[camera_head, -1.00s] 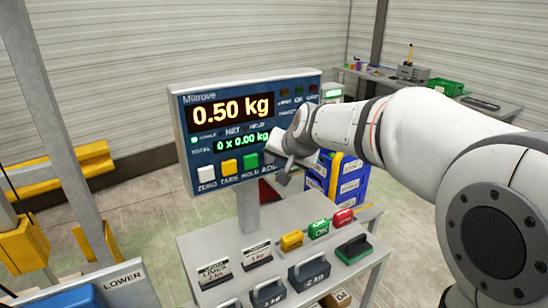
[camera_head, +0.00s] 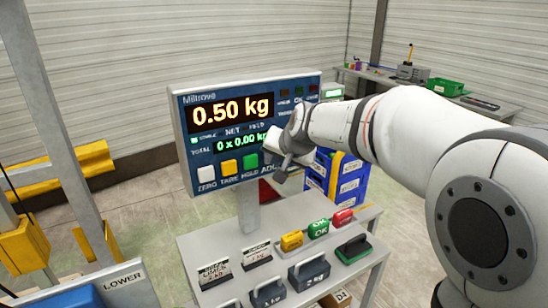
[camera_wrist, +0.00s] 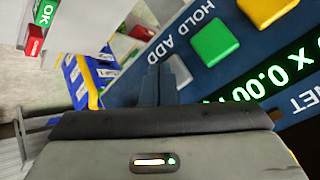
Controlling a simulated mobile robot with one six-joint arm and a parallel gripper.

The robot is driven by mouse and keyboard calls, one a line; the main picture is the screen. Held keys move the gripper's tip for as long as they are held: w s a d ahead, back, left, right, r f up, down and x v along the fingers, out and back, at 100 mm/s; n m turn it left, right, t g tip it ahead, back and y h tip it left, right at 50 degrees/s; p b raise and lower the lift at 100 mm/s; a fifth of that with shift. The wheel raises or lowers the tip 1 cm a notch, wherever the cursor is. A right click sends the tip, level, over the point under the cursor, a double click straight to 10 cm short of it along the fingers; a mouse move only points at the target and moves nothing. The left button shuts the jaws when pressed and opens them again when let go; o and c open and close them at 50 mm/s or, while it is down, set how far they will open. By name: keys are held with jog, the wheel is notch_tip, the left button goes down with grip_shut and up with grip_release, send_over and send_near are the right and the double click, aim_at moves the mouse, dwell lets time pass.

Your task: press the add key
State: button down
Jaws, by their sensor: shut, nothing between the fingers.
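The scale display panel (camera_head: 225,118) reads 0.50 kg, with "0 x 0.00 kg" in green on the TOTAL line. Its lower row has a white ZERO key (camera_head: 206,174), a yellow TARE key (camera_head: 229,167) and a green HOLD key (camera_head: 250,161). The add key is hidden behind my gripper (camera_head: 281,176) in the head view. In the wrist view a grey-blue key, the add key (camera_wrist: 180,71), shows by the ADD label, partly covered by my fingers. My gripper is shut and empty, its tips right beside this key; I cannot tell whether they touch.
A small table (camera_head: 205,246) below the panel holds weights, label holders and green, yellow and red blocks. Blue crates (camera_head: 348,180) stand behind it. A workbench (camera_head: 430,92) is at the back right.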

jog(key=shift+w+a, duration=0.15)
jog(key=shift+w, duration=0.1)
dwell(0.6)
jog(key=shift+s+d+b, duration=0.45)
jog(key=shift+s, duration=0.25)
jog(key=s+d+b, duration=0.1)
jog(key=s+d, duration=0.1)
jog(key=s+b, duration=0.1)
jog(key=s, duration=0.1)
jog(key=shift+s+d+b, duration=0.1)
jog(key=shift+d+b, duration=0.2)
jog(key=shift+d, duration=0.1)
dwell(0.3)
